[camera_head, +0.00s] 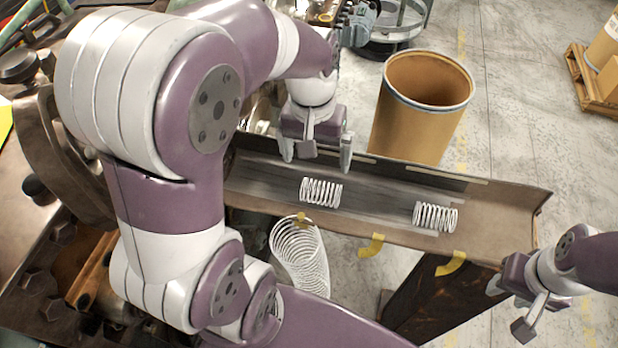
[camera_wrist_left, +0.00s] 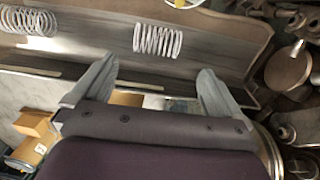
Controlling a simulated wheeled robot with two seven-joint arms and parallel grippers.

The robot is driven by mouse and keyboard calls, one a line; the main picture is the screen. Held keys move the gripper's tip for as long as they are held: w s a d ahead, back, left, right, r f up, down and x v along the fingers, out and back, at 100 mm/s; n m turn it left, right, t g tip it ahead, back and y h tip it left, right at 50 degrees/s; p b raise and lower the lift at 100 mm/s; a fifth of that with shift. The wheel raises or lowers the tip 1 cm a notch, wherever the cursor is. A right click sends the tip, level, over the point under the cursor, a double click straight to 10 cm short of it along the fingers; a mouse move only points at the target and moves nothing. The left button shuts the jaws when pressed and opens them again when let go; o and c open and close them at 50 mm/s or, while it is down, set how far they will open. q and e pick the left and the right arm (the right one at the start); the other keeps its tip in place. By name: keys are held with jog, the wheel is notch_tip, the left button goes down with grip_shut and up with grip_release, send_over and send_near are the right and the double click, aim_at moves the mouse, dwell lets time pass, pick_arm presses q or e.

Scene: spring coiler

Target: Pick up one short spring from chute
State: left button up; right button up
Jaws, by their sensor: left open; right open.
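A chute (camera_head: 385,222) with a brown rim runs across the middle of the head view. Two short white springs lie on their sides in it: one in the middle (camera_head: 321,192) and one further right (camera_head: 436,217). My left gripper (camera_head: 317,158) is open and empty, above the chute's far side, just behind the middle spring. In the left wrist view, the middle spring (camera_wrist_left: 158,40) lies ahead of the open fingers (camera_wrist_left: 158,70), roughly centred between them and apart from them. The right spring (camera_wrist_left: 29,21) shows at the upper left there. My right gripper (camera_head: 509,307) is open and empty, at the lower right.
A larger white coil (camera_head: 300,255) is below the chute's near edge, partly hidden by my left arm. A brown drum (camera_head: 415,115) stands behind the chute. Yellow tape pieces (camera_head: 372,246) mark the near rim. Dark machinery (camera_head: 60,250) fills the left.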

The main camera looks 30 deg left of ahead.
aim_at(320, 188)
pick_arm(q)
jog(key=shift+s+d+f+p, duration=0.15)
jog(key=shift+d+f+p, duration=0.1)
jog(key=shift+f+p, duration=0.25)
jog(key=shift+s+d+f+p, duration=0.1)
jog(key=shift+d+f+p, duration=0.15)
jog(key=shift+f, duration=0.35)
jog(key=shift+w+d+f, duration=0.1)
jog(key=shift+d+f, duration=0.2)
jog(key=shift+f, duration=0.45)
jog(key=f, duration=0.2)
jog(key=f+p, duration=0.1)
jog(key=f, duration=0.3)
jog(key=shift+w+a+f, duration=0.15)
jog(key=shift+a+f, duration=0.15)
jog(key=shift+a, duration=0.05)
jog(key=shift+w+d+f, duration=0.1)
jog(key=shift+d+f, duration=0.1)
pick_arm(e)
jog(key=shift+d+r, duration=0.45)
jog(key=shift+r, duration=0.2)
pick_arm(q)
jog(key=shift+a, duration=0.1)
jog(key=c, duration=0.8)
pick_arm(e)
jog(key=shift+a, duration=0.15)
